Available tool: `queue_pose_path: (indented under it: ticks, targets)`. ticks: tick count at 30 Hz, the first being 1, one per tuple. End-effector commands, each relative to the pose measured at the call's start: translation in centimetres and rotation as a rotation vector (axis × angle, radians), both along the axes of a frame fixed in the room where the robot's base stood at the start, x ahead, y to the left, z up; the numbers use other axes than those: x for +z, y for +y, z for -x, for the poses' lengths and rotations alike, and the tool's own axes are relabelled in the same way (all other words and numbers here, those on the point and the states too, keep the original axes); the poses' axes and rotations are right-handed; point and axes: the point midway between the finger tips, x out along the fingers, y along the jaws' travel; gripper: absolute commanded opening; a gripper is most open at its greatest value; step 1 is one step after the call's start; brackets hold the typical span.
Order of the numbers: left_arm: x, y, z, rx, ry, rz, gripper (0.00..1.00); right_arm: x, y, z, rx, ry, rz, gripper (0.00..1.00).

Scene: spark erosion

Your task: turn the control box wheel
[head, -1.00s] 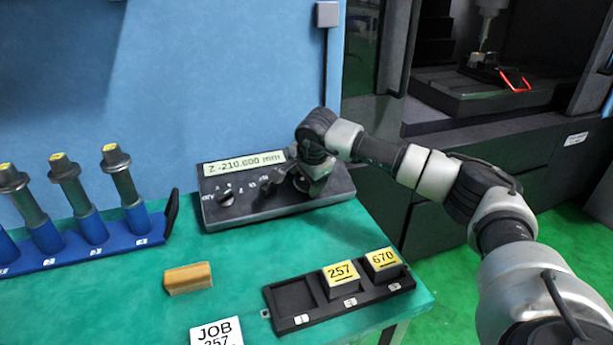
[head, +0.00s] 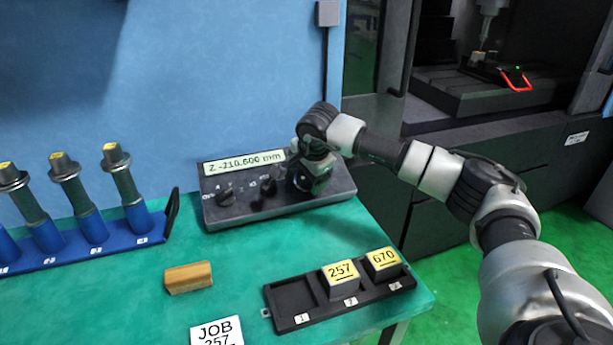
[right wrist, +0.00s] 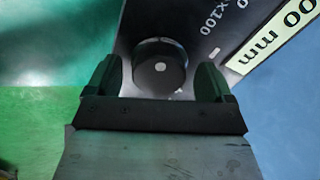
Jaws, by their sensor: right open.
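The dark control box (head: 240,213) stands at the back of the green table, with a lit display (head: 243,163) reading a negative Z value in mm. Two small black knobs, a left one (head: 226,197) and a middle one (head: 268,186), show on its face. My right gripper (head: 309,188) is over the box's right part and hides the wheel in the head view. In the right wrist view the round black wheel (right wrist: 159,68) sits between the open fingers, with visible gaps on both sides. My left gripper is not in view.
A black tray (head: 292,320) holds blocks marked 257 (head: 341,275) and 670 (head: 383,262). A wooden block (head: 188,278) and a JOB card (head: 216,332) lie in front. A blue rack (head: 100,248) with several tool holders stands left. The blue wall is close behind.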

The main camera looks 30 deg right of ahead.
Motion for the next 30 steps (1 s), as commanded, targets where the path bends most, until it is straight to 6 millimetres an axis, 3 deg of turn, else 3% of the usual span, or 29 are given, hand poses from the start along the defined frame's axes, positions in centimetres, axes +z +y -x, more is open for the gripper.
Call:
queue_pose_path:
  ticks: [9, 15, 30]
  targets:
    - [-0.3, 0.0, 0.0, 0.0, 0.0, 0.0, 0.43, 6.0, 0.5, 2.2, 0.002, -0.005, 0.0, 0.83]
    - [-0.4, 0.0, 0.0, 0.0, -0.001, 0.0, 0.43, 8.4, 0.7, 3.2, 0.0, -0.003, 0.001, 0.83]
    - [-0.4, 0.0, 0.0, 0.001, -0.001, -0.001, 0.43, 9.0, 0.8, 3.5, 0.0, -0.001, 0.0, 0.83]
